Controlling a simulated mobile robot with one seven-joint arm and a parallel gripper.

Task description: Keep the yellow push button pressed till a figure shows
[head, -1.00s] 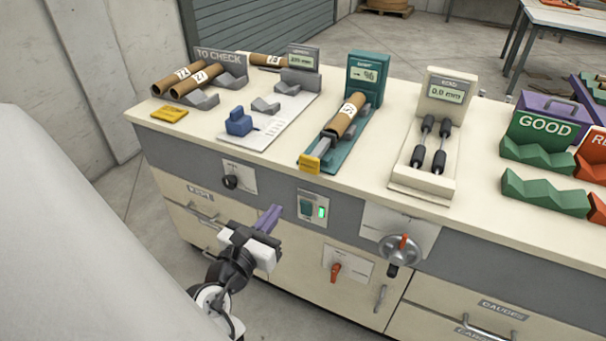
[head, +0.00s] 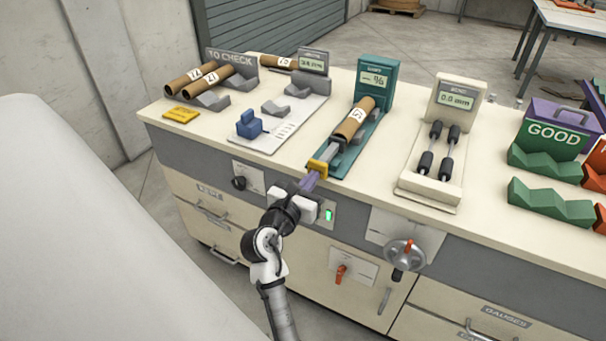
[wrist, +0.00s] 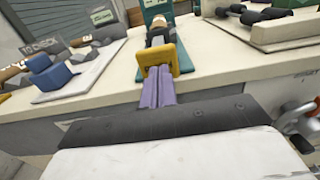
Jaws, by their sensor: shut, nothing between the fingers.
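The yellow push button (head: 317,168) is on the front end of the teal gauge (head: 375,100) at the counter's front edge. A brown tube marked 15 (head: 352,122) lies in that gauge, and its display reads "– %", with no figure. My gripper (head: 309,181) is shut and empty, its purple fingers pointing at the button's front face. In the wrist view the fingertips (wrist: 158,74) meet the yellow button (wrist: 157,58) and seem to touch it. I cannot tell how far the button is pushed in.
To the left are a blue-handled gauge (head: 249,124) and the TO CHECK rack (head: 235,63) with tubes. To the right stands a cream gauge (head: 430,190) reading 0.0 mm. A green-lit switch (head: 328,214) and a crank wheel (head: 404,254) are on the cabinet front below.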

